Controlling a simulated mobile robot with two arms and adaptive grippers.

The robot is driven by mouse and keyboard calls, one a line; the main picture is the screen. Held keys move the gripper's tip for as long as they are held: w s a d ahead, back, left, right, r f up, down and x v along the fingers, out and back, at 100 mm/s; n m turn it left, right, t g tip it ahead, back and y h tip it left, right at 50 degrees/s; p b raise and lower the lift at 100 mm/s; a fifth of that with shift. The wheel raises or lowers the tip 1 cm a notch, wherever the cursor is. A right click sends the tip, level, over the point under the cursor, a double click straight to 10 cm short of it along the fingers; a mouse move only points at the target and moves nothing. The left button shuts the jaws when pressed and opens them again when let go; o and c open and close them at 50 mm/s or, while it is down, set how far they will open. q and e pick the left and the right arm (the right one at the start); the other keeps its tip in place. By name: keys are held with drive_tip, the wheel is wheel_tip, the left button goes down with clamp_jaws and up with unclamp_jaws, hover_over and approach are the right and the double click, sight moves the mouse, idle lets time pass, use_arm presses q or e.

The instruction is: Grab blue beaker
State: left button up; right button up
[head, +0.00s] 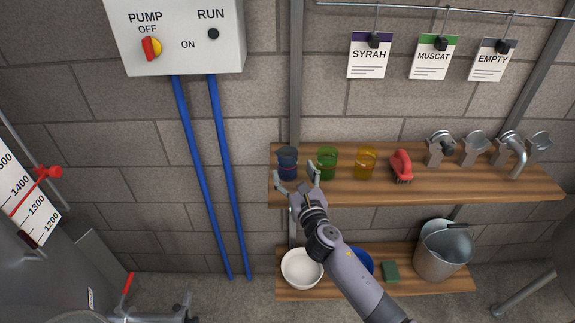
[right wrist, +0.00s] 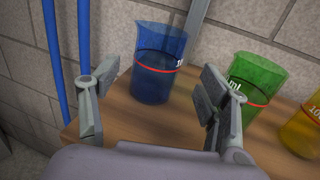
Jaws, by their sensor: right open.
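The blue beaker (head: 287,160) stands upright at the left end of the wooden upper shelf (head: 470,188). In the right wrist view the blue beaker (right wrist: 158,66) shows a red line and lies ahead, between the directions of my two fingers. My right gripper (head: 297,181) is open and empty just in front of the blue beaker, apart from it. Its open fingers also show in the right wrist view (right wrist: 150,100). My left gripper is not in view.
A green beaker (head: 328,161) stands close to the right finger, then a yellow beaker (head: 365,163) and a red brush (head: 401,166). Metal fittings (head: 475,150) stand farther right. Below are a white bowl (head: 301,268) and a metal bucket (head: 440,255).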

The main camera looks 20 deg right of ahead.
sight(290, 167)
drive_tip(key=shift+w+a, duration=0.1)
drive_tip(key=shift+w, duration=2.7)
drive_tip(key=shift+r, duration=0.1)
drive_tip(key=shift+s, duration=0.1)
drive_tip(key=shift+c, duration=0.6)
drive_tip(key=c, duration=1.1)
drive_tip(key=shift+c, duration=0.3)
drive_tip(key=shift+r, duration=0.15)
